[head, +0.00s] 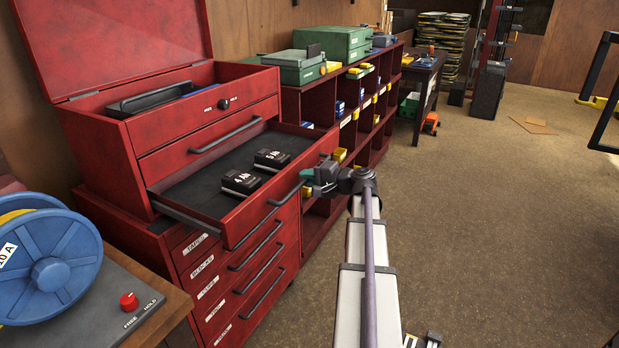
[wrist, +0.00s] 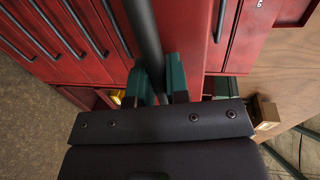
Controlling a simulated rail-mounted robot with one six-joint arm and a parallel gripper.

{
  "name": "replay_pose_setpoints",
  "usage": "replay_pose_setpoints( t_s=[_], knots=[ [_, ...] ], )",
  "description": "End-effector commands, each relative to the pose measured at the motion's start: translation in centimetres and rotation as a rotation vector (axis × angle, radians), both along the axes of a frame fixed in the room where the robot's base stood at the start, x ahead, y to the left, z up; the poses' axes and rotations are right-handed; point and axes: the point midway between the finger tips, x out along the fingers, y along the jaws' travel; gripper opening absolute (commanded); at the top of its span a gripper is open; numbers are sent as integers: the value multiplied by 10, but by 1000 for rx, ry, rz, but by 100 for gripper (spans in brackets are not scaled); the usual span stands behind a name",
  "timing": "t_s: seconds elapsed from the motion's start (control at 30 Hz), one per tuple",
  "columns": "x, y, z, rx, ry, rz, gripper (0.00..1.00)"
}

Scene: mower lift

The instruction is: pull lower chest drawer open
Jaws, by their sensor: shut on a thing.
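The lower chest drawer (head: 250,220) of the red tool chest (head: 137,140) stands pulled out. Its dark floor holds two black battery packs, one marked 4 Ah (head: 240,182) and one marked 5 Ah (head: 272,158). My gripper (head: 308,175) is at the drawer's front, toward its right end. In the wrist view, its teal fingers (wrist: 156,86) are shut on the dark bar handle (wrist: 144,38), one on each side. Part of the handle is hidden by the gripper in the head view.
A closed upper drawer (head: 208,135) sits above. Below is a red cabinet with labelled drawers (head: 238,280). A red cubby shelf (head: 350,130) stands behind. A bench with a blue reel (head: 50,262) is at left. Floor (head: 490,220) at right is mostly clear.

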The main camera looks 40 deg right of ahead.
Motion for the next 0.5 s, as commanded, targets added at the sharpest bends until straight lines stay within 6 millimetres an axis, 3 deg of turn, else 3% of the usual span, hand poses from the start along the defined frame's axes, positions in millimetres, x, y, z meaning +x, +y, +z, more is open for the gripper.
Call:
replay_pose_setpoints(
  t_s=[0.1, 0.13, 0.37, 0.5],
  knots=[
    [0, 0, 0, 0, 0, 1, 0],
    [0, 0, 0, 0, 0, 1, 18],
    [0, 0, 0, 0, 0, 0, 40],
    [0, 0, 0, 0, 0, 0, 40]
  ],
)
